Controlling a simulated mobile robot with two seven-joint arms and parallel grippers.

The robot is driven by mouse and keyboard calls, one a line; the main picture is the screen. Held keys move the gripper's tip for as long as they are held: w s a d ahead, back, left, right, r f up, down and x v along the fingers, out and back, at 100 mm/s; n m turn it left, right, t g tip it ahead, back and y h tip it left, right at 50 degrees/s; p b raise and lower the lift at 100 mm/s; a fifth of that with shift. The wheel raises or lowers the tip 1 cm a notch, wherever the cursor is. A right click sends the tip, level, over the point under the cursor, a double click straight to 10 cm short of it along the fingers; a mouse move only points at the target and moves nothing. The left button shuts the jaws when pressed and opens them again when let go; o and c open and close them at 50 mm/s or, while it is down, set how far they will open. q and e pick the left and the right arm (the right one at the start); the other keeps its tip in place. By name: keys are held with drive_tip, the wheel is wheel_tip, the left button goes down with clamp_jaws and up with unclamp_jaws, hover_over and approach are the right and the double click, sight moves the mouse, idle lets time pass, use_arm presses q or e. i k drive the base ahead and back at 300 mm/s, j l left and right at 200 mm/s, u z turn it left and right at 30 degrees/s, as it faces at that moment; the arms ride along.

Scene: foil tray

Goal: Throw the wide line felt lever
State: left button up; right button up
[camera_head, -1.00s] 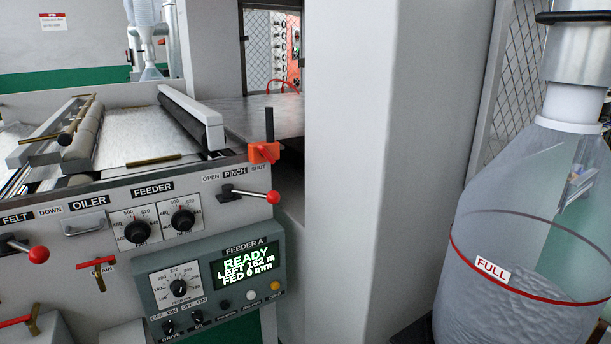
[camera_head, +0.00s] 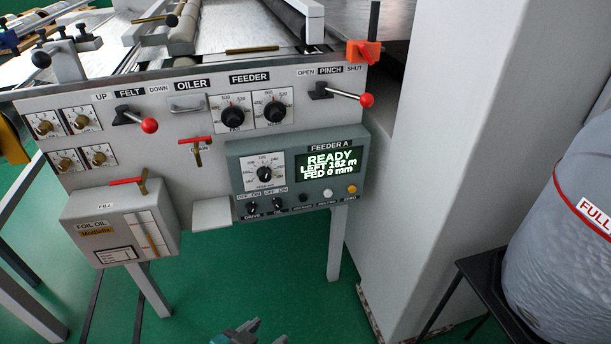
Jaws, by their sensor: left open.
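The felt lever (camera_head: 132,118) is on the upper left of the grey machine panel, under a FELT label between UP and DOWN. Its red knob (camera_head: 149,125) points right, to the DOWN side. No wide line marking is legible here. My left gripper (camera_head: 242,331) shows only in part at the bottom edge, over the green floor. It is open, well below the lever and apart from the panel. My right gripper is not in view.
A pinch lever (camera_head: 345,95) with a red knob sits right on the panel. The feeder box (camera_head: 296,175), whose display reads READY, and the foil oil tank (camera_head: 120,222) jut out below. A grey column (camera_head: 440,150) and a bag marked FULL (camera_head: 565,235) stand right.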

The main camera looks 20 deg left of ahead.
sight(149, 125)
drive_tip(key=u, duration=1.5)
